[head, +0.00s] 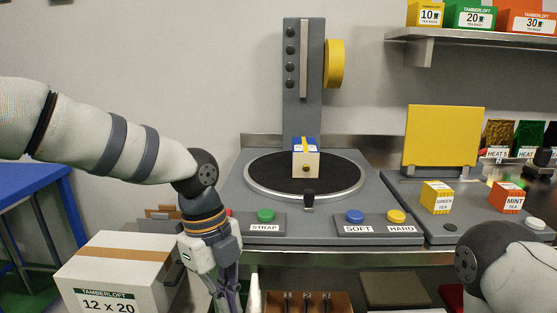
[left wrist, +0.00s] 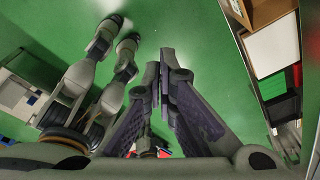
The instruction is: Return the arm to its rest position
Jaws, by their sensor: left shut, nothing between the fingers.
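My left arm comes in from the left in the head view and bends down at the wrist. My left gripper (head: 230,300) points down in front of the machine's front edge, beside the carton. In the left wrist view its fingers (left wrist: 163,75) are together, with nothing between them, above the green floor. Of my right arm, only a rounded grey and white link shows at the lower right of the head view. My right gripper is out of view.
A turntable (head: 260,189) carries a small strapped box (head: 306,165). STRAP (head: 265,215), SOFT (head: 355,216) and HARD (head: 397,216) buttons line the front. A large carton (head: 105,255) stands left of the gripper. Shelves (left wrist: 278,50) edge the wrist view.

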